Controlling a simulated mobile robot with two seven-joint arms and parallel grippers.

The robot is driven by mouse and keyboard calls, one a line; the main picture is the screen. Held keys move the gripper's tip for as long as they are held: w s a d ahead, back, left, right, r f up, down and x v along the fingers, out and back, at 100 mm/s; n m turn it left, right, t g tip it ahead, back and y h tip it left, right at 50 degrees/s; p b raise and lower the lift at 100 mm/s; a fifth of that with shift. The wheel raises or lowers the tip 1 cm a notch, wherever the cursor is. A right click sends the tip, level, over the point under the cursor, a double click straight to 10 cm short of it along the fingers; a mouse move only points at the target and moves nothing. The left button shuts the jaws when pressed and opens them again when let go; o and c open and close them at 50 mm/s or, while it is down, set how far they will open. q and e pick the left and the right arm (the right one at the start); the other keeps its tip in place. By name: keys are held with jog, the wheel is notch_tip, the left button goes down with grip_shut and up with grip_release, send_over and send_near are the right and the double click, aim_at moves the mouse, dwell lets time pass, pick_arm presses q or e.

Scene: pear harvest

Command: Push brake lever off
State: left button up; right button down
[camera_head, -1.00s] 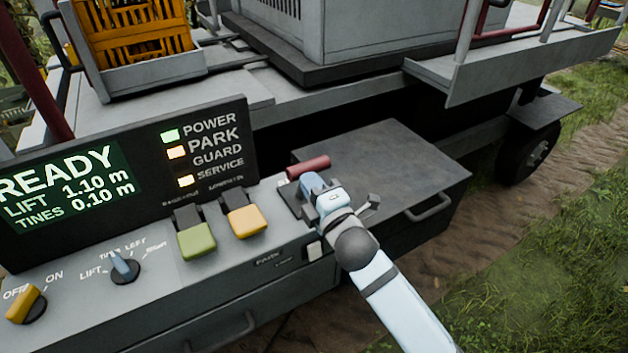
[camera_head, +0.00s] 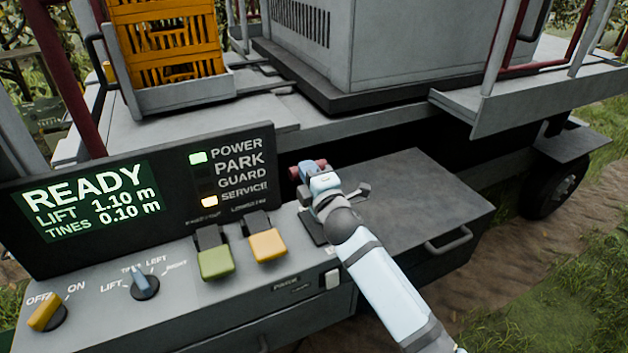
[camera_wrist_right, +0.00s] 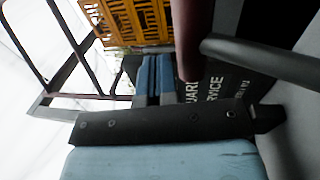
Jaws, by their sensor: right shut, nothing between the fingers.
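The brake lever's red grip (camera_head: 296,173) shows just past my right gripper (camera_head: 312,172) in the head view; the gripper hides much of it. In the right wrist view the red grip (camera_wrist_right: 191,38) and its dark grey shaft (camera_wrist_right: 262,60) are close to the blue fingers (camera_wrist_right: 155,78). The right gripper is shut with nothing between its fingers, up against or very near the lever; contact is hard to tell. The display panel (camera_head: 180,246) reads READY, with POWER green and SERVICE orange lit; the PARK lamp is dark. My left gripper is out of view.
A dark flat box top (camera_head: 410,190) lies right of the lever. A yellow crate (camera_head: 165,45) stands behind.

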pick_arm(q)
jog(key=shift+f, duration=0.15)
pick_arm(e)
jog(key=shift+w+a+f, duration=0.15)
jog(key=shift+w+a, duration=0.15)
jog(key=shift+w, duration=0.2)
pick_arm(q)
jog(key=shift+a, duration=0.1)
